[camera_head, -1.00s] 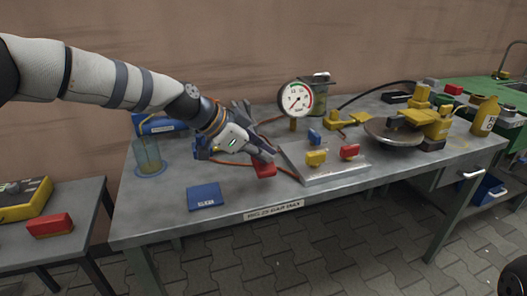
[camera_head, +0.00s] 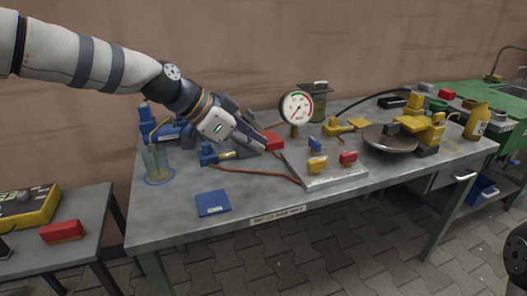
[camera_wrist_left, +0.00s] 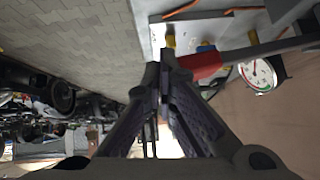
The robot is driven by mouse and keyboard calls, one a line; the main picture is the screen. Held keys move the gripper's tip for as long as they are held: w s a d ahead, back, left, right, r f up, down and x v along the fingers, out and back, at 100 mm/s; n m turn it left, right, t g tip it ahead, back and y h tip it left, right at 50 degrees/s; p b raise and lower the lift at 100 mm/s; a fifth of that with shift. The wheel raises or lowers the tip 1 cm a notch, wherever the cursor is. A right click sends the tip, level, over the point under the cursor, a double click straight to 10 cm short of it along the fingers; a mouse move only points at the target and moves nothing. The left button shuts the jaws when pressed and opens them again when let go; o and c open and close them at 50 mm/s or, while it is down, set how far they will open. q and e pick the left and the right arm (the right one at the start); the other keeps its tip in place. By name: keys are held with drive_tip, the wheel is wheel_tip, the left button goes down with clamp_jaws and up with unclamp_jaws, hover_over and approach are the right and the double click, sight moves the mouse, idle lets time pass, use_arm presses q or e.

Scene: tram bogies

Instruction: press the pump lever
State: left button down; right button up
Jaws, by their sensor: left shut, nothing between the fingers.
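The pump lever's red grip (camera_head: 273,141) shows just beyond my left gripper's tips, raised above the table left of the round gauge (camera_head: 297,107). In the wrist view the red grip (camera_wrist_left: 199,67) sits at the end of a grey bar (camera_wrist_left: 262,48). My left gripper (camera_head: 262,146) is shut and empty, its tips beside the grip. In the wrist view the fingertips (camera_wrist_left: 161,66) are close to the grip's end; I cannot tell whether they touch. The pump body is mostly hidden behind my gripper. My right gripper is not in view.
A grey panel (camera_head: 325,181) with yellow, blue and red valves stands to the right. A glass beaker (camera_head: 158,163) and blue fitting (camera_head: 208,154) are at the left. An orange hose crosses the table. A blue plate (camera_head: 213,203) lies in front, with bare tabletop around it.

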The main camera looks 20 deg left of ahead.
use_arm(q)
drive_tip(key=v, duration=0.3)
drive_tip(key=shift+s+r, duration=0.2)
drive_tip(key=shift+s, duration=0.1)
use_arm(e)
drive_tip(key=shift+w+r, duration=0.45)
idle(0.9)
